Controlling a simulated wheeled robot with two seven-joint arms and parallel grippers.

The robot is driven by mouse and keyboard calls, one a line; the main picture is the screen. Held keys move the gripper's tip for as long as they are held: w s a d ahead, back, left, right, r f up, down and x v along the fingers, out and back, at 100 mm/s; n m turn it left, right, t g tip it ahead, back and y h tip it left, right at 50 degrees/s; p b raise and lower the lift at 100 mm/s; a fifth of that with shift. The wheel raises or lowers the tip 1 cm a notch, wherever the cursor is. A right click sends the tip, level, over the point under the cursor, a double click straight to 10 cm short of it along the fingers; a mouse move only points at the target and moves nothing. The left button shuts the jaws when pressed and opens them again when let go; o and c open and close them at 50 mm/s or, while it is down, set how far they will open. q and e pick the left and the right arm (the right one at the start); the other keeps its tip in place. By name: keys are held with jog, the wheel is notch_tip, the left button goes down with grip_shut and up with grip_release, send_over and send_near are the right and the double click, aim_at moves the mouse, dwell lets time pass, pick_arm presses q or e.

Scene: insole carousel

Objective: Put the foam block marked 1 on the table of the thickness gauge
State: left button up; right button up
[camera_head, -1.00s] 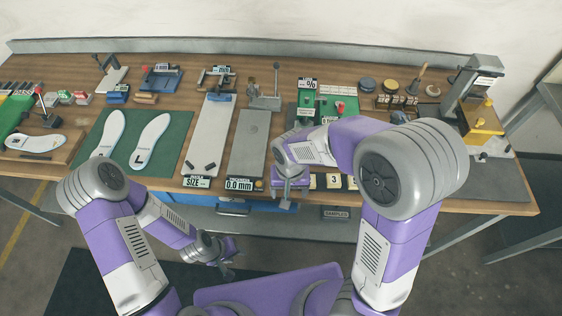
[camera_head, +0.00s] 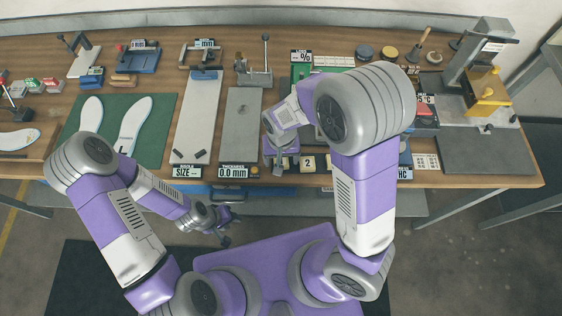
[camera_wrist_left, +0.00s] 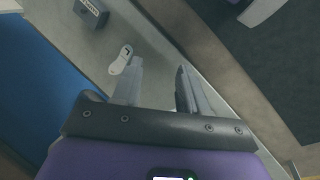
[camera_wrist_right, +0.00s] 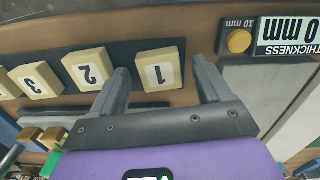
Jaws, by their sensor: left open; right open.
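The foam block marked 1 (camera_wrist_right: 160,70) is a cream block on a dark strip in the right wrist view. My right gripper (camera_wrist_right: 161,66) is open, with one finger on each side of that block in the picture; I cannot tell how far above it the fingertips are. In the head view this gripper (camera_head: 281,168) hides block 1. The thickness gauge has a long grey table (camera_head: 243,125) just left of the gripper, with a 0.0 mm display (camera_head: 233,171) at its front; the display also shows in the right wrist view (camera_wrist_right: 290,35). My left gripper (camera_head: 226,230) is open and empty, in front of the bench.
Block 2 (camera_wrist_right: 87,70) and block 3 (camera_wrist_right: 36,80) sit beside block 1. A yellow button (camera_wrist_right: 238,41) is by the gauge display. A size gauge (camera_head: 197,115) stands left of the thickness gauge, then insoles on a green mat (camera_head: 165,125). A lever stand (camera_head: 256,75) is at the gauge's back.

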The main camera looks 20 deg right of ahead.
jog(key=shift+c, duration=0.4)
jog(key=c, duration=1.1)
